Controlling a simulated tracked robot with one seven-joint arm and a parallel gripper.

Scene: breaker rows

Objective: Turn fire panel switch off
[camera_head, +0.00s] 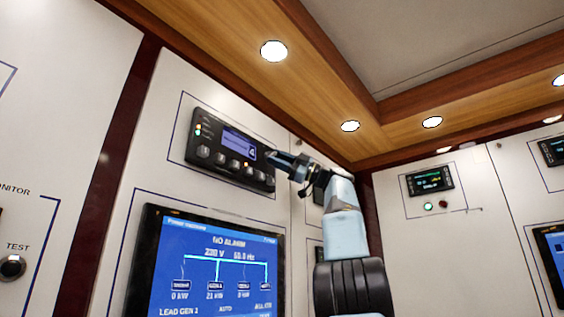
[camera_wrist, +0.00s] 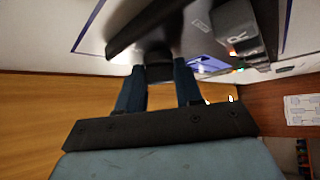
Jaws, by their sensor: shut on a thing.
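My gripper (camera_head: 275,157) is raised to the wall at the right end of a black control unit (camera_head: 205,128) with a small lit display and a row of round buttons. In the wrist view, my gripper's two dark fingers (camera_wrist: 158,72) reach toward the panel, shut on a dark piece (camera_wrist: 157,50) between their tips. I cannot tell for sure whether that piece is the fire panel switch, and its position is hidden by the fingers. No readable fire panel label shows.
A large blue screen (camera_head: 215,265) reading "NO ALARM" is below the control unit. A TEST knob (camera_head: 12,267) is at the far left. A small display (camera_head: 430,180) with green and red lights is on the right wall. A wooden ceiling trim (camera_head: 310,90) runs close above my gripper.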

